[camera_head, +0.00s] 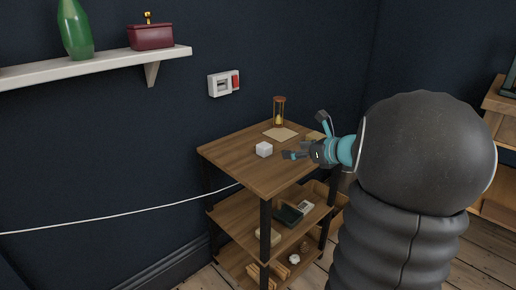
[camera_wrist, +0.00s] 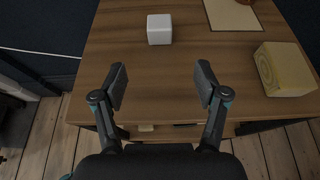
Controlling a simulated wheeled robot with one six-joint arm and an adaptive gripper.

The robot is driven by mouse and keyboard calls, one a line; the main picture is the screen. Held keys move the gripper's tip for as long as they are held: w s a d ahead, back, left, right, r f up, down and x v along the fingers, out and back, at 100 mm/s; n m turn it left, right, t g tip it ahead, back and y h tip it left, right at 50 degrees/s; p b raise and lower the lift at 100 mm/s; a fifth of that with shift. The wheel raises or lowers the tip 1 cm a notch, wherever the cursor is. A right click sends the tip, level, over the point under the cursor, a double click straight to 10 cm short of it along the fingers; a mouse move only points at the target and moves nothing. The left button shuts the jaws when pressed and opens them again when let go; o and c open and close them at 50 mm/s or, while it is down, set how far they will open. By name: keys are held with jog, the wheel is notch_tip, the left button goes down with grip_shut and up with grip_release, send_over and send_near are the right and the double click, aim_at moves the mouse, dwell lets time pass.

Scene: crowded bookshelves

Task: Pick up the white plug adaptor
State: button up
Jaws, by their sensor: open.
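The white plug adaptor (camera_head: 264,149) is a small white cube on the top of a wooden shelf unit (camera_head: 236,150). In the wrist view the adaptor (camera_wrist: 159,29) stands near the top centre, beyond the fingertips. My gripper (camera_head: 292,152) is at the right of the adaptor, over the top board. In the wrist view my gripper (camera_wrist: 161,82) is open, with nothing between its two fingers. The adaptor is apart from both fingers.
An hourglass (camera_head: 279,112) stands on a paper sheet (camera_head: 281,134) behind the adaptor. A yellowish block (camera_wrist: 284,69) sits at the right of the top. A wall shelf (camera_head: 100,66) holds a green vase (camera_head: 75,32) and a red box (camera_head: 151,37). Lower boards hold several items.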

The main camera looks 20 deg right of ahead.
aim_at(269, 150)
jog(key=x, duration=1.3)
jog(key=shift+w+f, duration=0.1)
jog(key=shift+f, duration=0.2)
jog(key=shift+c, duration=0.3)
jog(key=c, duration=1.2)
